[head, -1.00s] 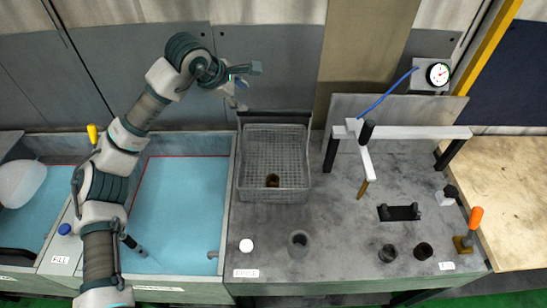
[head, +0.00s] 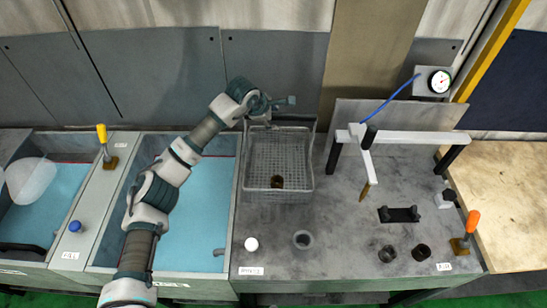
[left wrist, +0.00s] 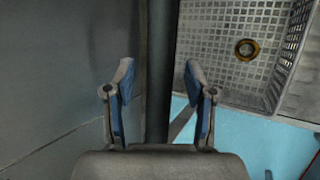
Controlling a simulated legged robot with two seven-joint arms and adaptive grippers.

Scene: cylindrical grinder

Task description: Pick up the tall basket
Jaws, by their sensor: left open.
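The tall basket (head: 264,165) is a grey wire-mesh basket at the back left of the grey bench, with a raised dark bar along its back edge. A small brown ring-shaped part (head: 277,182) lies inside it. My left gripper (head: 287,101) is open and empty, above the back edge of the basket. In the left wrist view, the open fingers (left wrist: 158,85) have a dark strip in line between them; I cannot tell whether it is the handle. The basket (left wrist: 210,55) shows to their right. My right gripper is not in view.
Blue-filled tanks (head: 100,235) are on the left, with a yellow-handled lever (head: 103,135). A white-armed gauge stand (head: 420,138), an orange-handled lever (head: 472,222) and dark fittings stand on the right. The grey wall panels are close behind the basket.

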